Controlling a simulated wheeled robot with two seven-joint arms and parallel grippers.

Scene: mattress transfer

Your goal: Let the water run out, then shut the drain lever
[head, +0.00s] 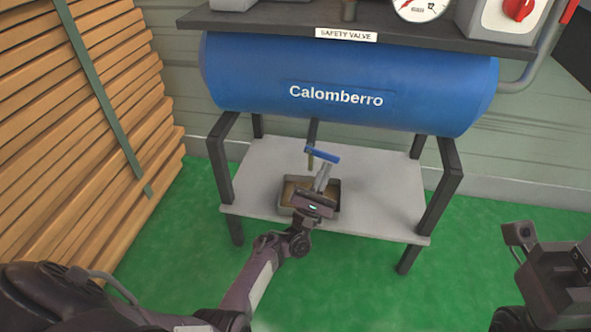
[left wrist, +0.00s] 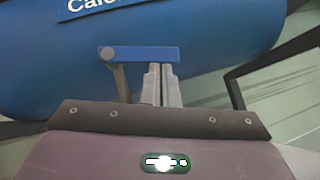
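The blue drain lever (head: 322,154) sits on a thin drain pipe (head: 310,160) under the blue tank (head: 350,85). In the left wrist view the lever (left wrist: 140,53) lies crosswise, and the pipe bends down from its left end. My left gripper (head: 323,178) is below the lever's right part, its fingers pointing up and nearly together. The fingertips (left wrist: 161,70) meet the lever's lower edge in the picture; I cannot tell whether they touch it. No water stream is visible. My right gripper (head: 520,238) is at the far right, away from the tank; its finger gap is unclear.
A shallow tray (head: 287,195) with a brownish inside stands on the grey shelf (head: 375,190) under the tank, partly hidden by my left gripper. Black frame legs (head: 450,172) flank the shelf. Stacked planks (head: 70,130) stand at left. Green floor (head: 370,295) in front is clear.

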